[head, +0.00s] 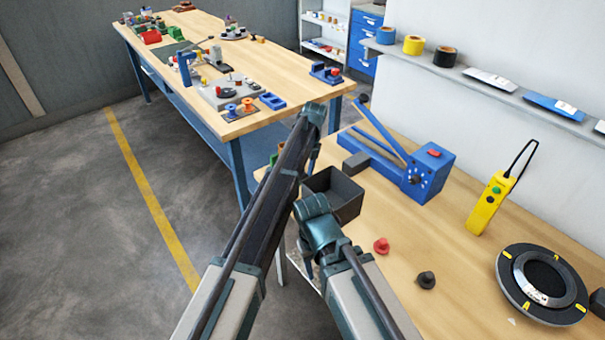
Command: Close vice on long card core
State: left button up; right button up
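I cannot make out a long card core for certain. A small blue fixture with dark upright blocks (325,73) sits at the near right corner of the far bench; it may be the vice, but it is too small to tell its jaws. My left arm reaches up across the middle, and its far end stands in front of the gap between the benches. The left gripper (315,148) is mostly hidden behind the arm, so its fingers do not show clearly. My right arm is folded low at the near bench's left edge; its fingers are not visible.
The near bench (455,285) holds a blue lever machine (428,172), a dark open bin (335,192), a yellow handheld unit (490,202), a black ring (542,284), and red (381,245) and black (426,280) knobs. The far bench (275,58) carries tools. Floor at left is clear.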

pick_arm(q)
jog(key=shift+o, duration=0.2)
jog(key=shift+r, duration=0.15)
jog(key=p+v, duration=1.3)
jog(key=shift+r+p, duration=0.3)
jog(key=shift+w, duration=0.1)
